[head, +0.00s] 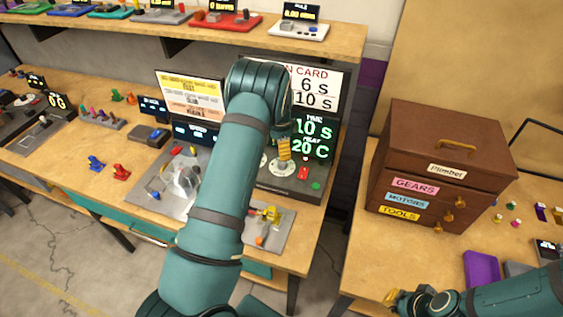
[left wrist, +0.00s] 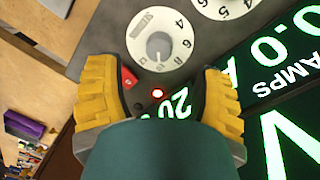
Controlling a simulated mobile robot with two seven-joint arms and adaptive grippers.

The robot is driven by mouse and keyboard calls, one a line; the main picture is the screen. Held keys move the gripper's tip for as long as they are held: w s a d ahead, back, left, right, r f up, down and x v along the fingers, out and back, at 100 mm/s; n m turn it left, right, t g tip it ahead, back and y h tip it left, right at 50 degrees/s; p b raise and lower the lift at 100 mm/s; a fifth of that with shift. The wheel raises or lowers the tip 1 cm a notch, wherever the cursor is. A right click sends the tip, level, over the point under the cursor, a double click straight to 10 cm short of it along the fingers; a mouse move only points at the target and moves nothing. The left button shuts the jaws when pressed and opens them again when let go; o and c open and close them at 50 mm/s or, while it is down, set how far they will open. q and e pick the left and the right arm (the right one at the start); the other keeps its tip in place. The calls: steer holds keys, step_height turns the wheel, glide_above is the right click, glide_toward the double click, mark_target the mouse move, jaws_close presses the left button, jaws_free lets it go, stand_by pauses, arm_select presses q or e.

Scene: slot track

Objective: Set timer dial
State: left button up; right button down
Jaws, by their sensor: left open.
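A grey panel (left wrist: 90,18) carries two white numbered dials. One dial (left wrist: 160,38) shows nearly whole in the left wrist view, beyond my fingertips; the other dial (left wrist: 226,6) is cut by the top edge. In the head view a white dial (head: 283,169) sits just below my left gripper (head: 283,148). My left gripper is open, with nothing seen between its yellow fingers. The green display (head: 310,135) reads 10 S and 20 C. A white card (head: 318,88) above it shows 6 S and 10 S, partly hidden by my arm. My right gripper (head: 401,298) is low at the right, away from the panel.
A red part (head: 303,172) and a green button (head: 316,185) are right of the dial. A lit red lamp (left wrist: 157,93) is near the fingers. A brown drawer box (head: 440,165) stands on the right bench. Other devices fill the left bench and shelf.

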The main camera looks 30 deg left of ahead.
mark_target(281, 162)
arm_select(q)
step_height(281, 162, down, 7)
steer(key=shift+s+d+r, duration=0.15)
steer(key=shift+r, duration=0.05)
jaws_close()
